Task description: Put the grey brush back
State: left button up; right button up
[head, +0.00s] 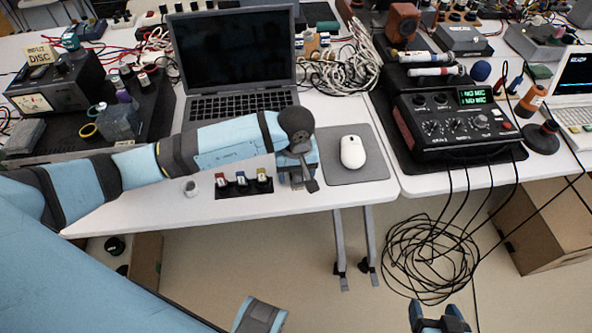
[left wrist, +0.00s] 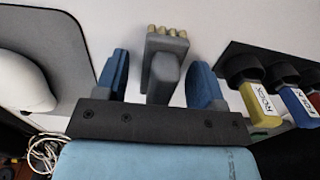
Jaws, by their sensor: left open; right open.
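The grey brush (left wrist: 164,82) has pale yellow bristle tips and lies on the white table between the two blue fingers of my left gripper (left wrist: 163,82) in the left wrist view. Gaps show on both sides of it, so the fingers are open around it and not closed on it. In the head view my left gripper (head: 298,178) is low at the table's front edge and mostly hides the brush. My right gripper (head: 437,314) is open and empty at the bottom, over the floor in front of the table.
A laptop (head: 237,55) stands behind. Black cables (head: 425,262) coil on the floor.

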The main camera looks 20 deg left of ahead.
pick_arm(q)
jog(key=shift+r, duration=0.25)
notch_tip(320, 180, up, 12)
jog(key=p, duration=0.1)
jog(key=shift+f, duration=0.1)
dwell(0.4)
